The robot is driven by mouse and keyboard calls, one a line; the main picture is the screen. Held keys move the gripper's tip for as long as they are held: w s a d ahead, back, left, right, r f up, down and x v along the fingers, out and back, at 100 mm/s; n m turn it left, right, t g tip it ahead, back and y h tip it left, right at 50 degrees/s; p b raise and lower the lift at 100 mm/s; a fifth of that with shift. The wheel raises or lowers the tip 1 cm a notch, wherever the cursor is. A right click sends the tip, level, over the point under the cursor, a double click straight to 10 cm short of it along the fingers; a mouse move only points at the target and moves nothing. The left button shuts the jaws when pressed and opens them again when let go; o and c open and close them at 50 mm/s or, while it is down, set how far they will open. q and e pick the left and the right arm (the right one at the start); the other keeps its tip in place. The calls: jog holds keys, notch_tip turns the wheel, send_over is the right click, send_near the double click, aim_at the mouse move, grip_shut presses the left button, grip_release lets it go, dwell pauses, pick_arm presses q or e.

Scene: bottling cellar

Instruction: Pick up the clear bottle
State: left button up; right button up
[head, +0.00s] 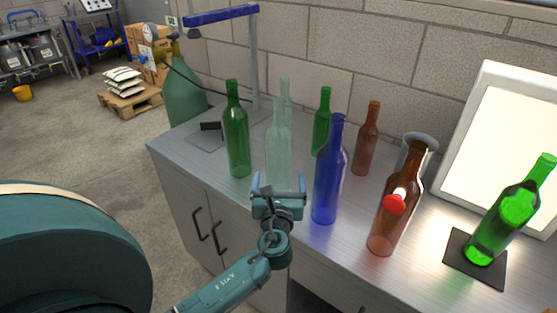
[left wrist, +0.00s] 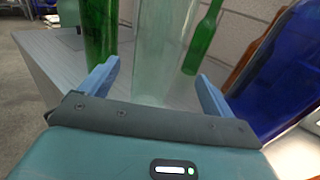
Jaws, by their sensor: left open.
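The clear bottle (head: 278,145), pale and see-through, stands upright on the grey counter, just beyond my left gripper (head: 278,182). In the left wrist view the clear bottle (left wrist: 165,45) rises ahead of and between the two blue fingers of my left gripper (left wrist: 157,76). The fingers are spread, with nothing held. I cannot tell whether the bottle's base is between the tips or a little beyond them. My right gripper is not in view.
A green bottle (head: 237,135) stands close left, a blue bottle (head: 328,180) close right. Another green bottle (head: 321,125) and brown bottles (head: 366,140) (head: 388,220) stand farther right. A lit panel (head: 510,130) and a green bottle on a black pad (head: 460,262) are at the right.

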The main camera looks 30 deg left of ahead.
aim_at(280, 171)
pick_arm(q)
jog(key=x, duration=0.3)
jog(key=shift+w+a, duration=0.2)
jog(key=shift+w, duration=0.1)
jog(key=shift+f+x, duration=0.2)
jog(key=shift+x, duration=1.2)
jog(key=shift+f+x, duration=0.2)
jog(key=shift+x, duration=1.15)
jog(key=shift+s+a, duration=0.1)
jog(key=shift+a, duration=0.05)
jog(key=shift+r, duration=0.1)
jog(key=c, duration=1.4)
